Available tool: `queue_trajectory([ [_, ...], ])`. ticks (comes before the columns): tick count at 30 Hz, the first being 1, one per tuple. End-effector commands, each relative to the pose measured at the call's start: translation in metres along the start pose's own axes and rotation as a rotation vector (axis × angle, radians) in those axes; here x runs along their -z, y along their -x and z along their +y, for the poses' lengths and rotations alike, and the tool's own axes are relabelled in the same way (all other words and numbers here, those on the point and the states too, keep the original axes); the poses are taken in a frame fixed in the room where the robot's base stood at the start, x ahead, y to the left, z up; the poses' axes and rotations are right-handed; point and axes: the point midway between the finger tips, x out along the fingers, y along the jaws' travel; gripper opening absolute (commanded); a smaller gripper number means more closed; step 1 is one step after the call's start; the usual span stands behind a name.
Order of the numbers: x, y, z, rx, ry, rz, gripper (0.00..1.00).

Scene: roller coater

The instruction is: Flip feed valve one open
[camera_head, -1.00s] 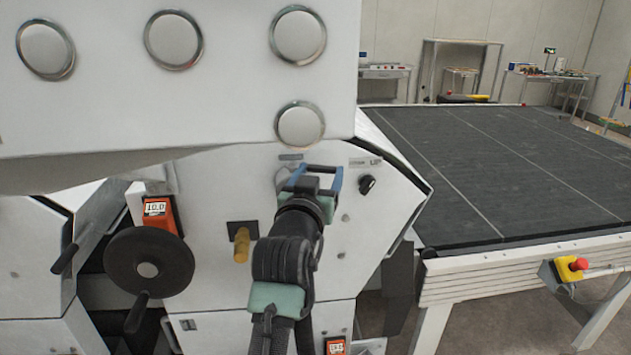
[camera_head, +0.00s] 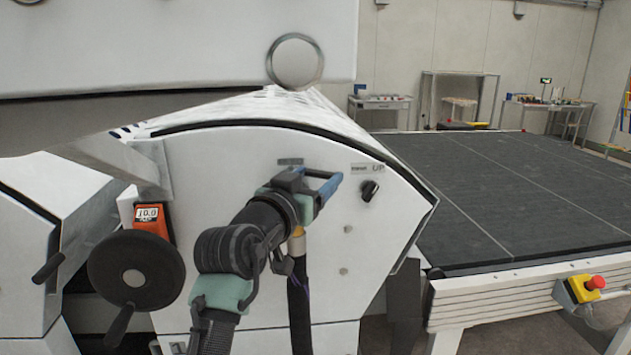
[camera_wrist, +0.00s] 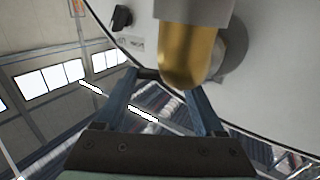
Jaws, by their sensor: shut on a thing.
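My gripper (camera_head: 325,183) is in front of the white machine panel, just below a small grey label, with its blue fingers toward the panel. In the wrist view my gripper (camera_wrist: 165,98) has the yellow-tipped valve handle (camera_wrist: 185,58) between its fingers, close to the right finger. The handle has a grey shaft and stands by a round grey base (camera_wrist: 232,48) on the panel. In the head view a yellow piece (camera_head: 297,243) shows just below my gripper. My gripper and arm hide much of the valve, so its exact angle cannot be told.
A black knob (camera_head: 370,191) sits right of my gripper beside a label with "UP". A black handwheel (camera_head: 136,277) with an orange counter (camera_head: 150,218) is at the left. A dark conveyor table (camera_head: 490,190) and a red emergency stop (camera_head: 596,282) are at the right.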

Motion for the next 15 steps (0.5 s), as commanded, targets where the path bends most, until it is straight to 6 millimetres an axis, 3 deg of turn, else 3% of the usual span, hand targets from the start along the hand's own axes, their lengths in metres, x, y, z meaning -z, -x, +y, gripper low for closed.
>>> queue_trajectory([
  [3,-0.0018,-0.0003,0.0005,-0.001,0.004,-0.005,0.00],
  [4,-0.0018,-0.0003,0.0006,-0.001,0.004,-0.005,0.72],
  [9,-0.0013,-0.0003,0.0005,-0.001,0.003,-0.004,1.00],
  [15,-0.0007,-0.0001,0.0003,0.000,0.001,-0.002,1.00],
])
